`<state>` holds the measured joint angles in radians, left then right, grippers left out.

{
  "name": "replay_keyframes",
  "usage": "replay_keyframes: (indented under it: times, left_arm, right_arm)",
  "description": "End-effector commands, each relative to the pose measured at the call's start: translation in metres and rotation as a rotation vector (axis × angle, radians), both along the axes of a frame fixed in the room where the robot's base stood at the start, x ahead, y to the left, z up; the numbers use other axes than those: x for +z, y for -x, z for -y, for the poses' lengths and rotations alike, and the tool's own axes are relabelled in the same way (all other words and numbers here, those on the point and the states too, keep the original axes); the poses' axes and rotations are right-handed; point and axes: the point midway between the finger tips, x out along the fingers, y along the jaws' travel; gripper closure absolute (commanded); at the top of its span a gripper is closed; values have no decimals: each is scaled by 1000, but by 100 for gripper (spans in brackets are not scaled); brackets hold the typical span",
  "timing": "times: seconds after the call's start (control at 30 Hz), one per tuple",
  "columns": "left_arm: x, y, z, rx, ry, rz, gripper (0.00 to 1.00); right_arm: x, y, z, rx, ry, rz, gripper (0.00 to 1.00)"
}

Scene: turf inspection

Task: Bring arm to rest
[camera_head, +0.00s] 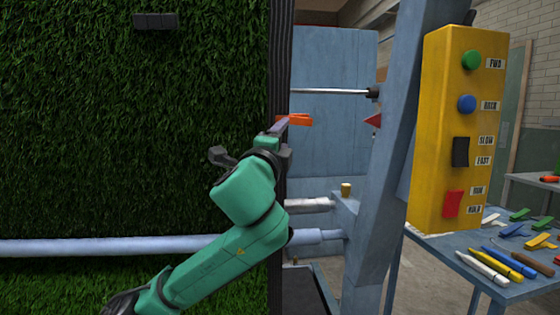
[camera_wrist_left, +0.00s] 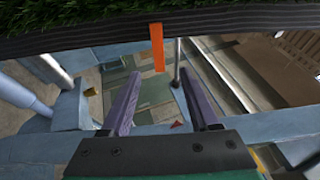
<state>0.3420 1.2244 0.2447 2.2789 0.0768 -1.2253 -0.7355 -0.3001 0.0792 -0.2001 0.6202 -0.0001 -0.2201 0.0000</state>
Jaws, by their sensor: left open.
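My left arm, green, comes up from the bottom left in the head view in front of the turf. Its left gripper (camera_head: 281,127) is beside the turf's dark right edge. In the left wrist view the two purple fingers of the left gripper (camera_wrist_left: 162,76) are spread apart with nothing between them. An orange clip (camera_head: 300,120) sits at the turf edge just by the fingertips. In the left wrist view the orange clip (camera_wrist_left: 157,48) sticks out from the dark edge strip, beyond the fingertips. My right gripper is not in view.
The upright turf (camera_head: 120,130) fills the left, with a pale blue bar (camera_head: 120,245) across it. A yellow control box (camera_head: 440,130) stands right of a blue frame post (camera_head: 385,160). A blue table (camera_head: 450,240) at the right holds markers and colored clips.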

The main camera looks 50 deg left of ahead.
Motion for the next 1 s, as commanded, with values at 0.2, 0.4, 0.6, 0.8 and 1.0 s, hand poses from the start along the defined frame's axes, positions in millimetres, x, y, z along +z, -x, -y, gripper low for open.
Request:
replay_keyframes:
  times: [0.2,0.4,0.6,0.8,1.0]
  left_arm:
    - [-5,19,12,0,1,1,38]
    - [-4,19,12,0,1,0,38]
    - [-47,0,11,-27,98,-59,38]
    - [-220,-36,26,-75,498,-277,38]
    - [-397,-7,76,-5,961,-494,38]
  right_arm:
    - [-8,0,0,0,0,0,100]
    - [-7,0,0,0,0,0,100]
    - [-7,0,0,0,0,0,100]
    - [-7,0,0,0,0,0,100]
    - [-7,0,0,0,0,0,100]
